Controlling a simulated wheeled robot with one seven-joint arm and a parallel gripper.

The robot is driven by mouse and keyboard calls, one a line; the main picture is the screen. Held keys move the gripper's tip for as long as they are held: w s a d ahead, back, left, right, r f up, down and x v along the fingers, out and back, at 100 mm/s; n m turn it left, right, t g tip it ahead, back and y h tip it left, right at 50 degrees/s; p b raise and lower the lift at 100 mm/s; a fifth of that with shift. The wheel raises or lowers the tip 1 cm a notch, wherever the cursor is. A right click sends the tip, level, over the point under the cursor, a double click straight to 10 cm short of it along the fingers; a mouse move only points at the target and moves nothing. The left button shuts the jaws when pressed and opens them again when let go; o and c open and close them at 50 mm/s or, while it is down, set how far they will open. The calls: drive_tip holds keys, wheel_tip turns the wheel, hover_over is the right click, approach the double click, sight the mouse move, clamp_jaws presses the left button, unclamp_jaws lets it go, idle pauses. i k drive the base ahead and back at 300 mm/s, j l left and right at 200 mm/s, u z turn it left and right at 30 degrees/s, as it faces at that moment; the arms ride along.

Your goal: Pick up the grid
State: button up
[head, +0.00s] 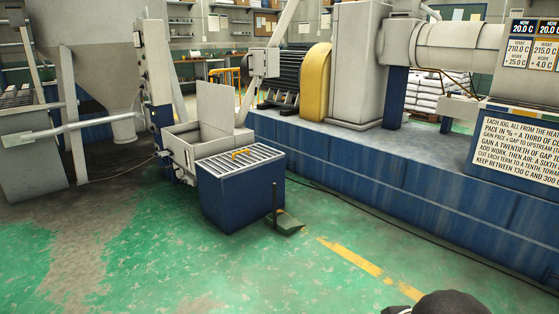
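A pale metal grid (259,159) of parallel bars lies flat on top of a blue box (245,202), near the middle of the head view. A small orange-yellow piece, perhaps a handle (240,153), sits on the grid. A dark rounded part at the bottom right edge looks like a piece of my own arm, well apart from the grid. My gripper's fingers do not show.
An open grey bin with a raised lid (216,109) stands right behind the box. A long blue machine base (390,170) runs right. The green floor in front is clear.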

sight(241, 155)
drive_tip(key=i+j+z, duration=0.35)
drive_tip(key=i, duration=0.25)
drive_tip(key=i+j+z, duration=0.3)
drive_tip(key=i+j, duration=1.05)
drive_tip(key=j, duration=0.15)
drive_tip(key=i+j+z, duration=0.1)
drive_tip(key=i+j, duration=0.7)
drive_tip(key=j, duration=0.25)
drive_tip(key=i+j, duration=0.4)
drive_tip(key=j, duration=0.15)
drive_tip(key=i+l+z, duration=0.05)
